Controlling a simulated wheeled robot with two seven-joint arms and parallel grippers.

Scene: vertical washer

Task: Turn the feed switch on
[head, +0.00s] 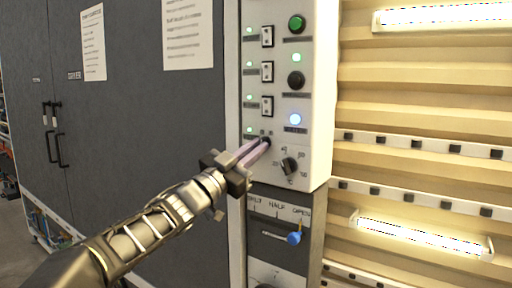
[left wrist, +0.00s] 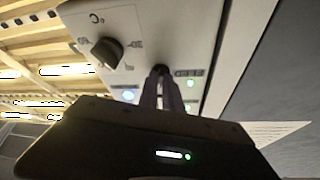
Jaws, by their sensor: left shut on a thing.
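The white control panel (head: 285,60) has a column of switches on its left side. At its bottom row sits a small dark switch (head: 266,140), which I take for the feed switch, beside a lit green lamp (head: 249,130). My left gripper (head: 262,146) has its fingertips at this switch and is shut on it. In the left wrist view the dark switch (left wrist: 160,71) shows between the fingertips, next to a small label too blurred to read surely. The fingers hide much of the switch, so its position is unclear. My right gripper is out of view.
A dark rotary knob (head: 289,166) lies close to the right of the fingers. Above are rocker switches, a green button (head: 296,24), a black button (head: 296,80) and a lit blue button (head: 295,119). A blue-knobbed lever (head: 293,238) is below. Grey cabinet doors stand left.

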